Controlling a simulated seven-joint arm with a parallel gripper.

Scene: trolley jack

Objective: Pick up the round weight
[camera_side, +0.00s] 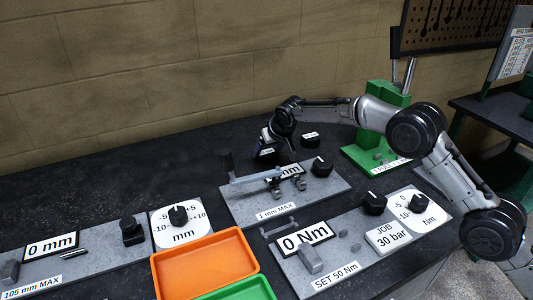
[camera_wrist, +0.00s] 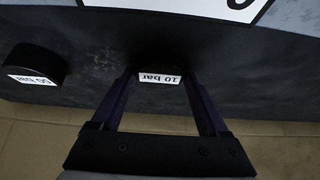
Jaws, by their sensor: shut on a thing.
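The round weight (camera_wrist: 160,72) is black with a white "10 bar" label that shows upside down in the wrist view. My gripper (camera_wrist: 158,80) is shut on it, one finger on each side. In the side view my gripper (camera_side: 266,149) reaches down behind the "1 mm MAX" plate, and part of the weight with its white label (camera_side: 267,153) shows at the fingertips. Its underside is hidden, so I cannot tell whether it touches the table.
A second black round weight (camera_side: 310,139) with a white label stands close by, also in the wrist view (camera_wrist: 36,66). The grey "1 mm MAX" plate (camera_side: 240,205) is in front. A green stand (camera_side: 365,158) is to the right. The table at left back is clear.

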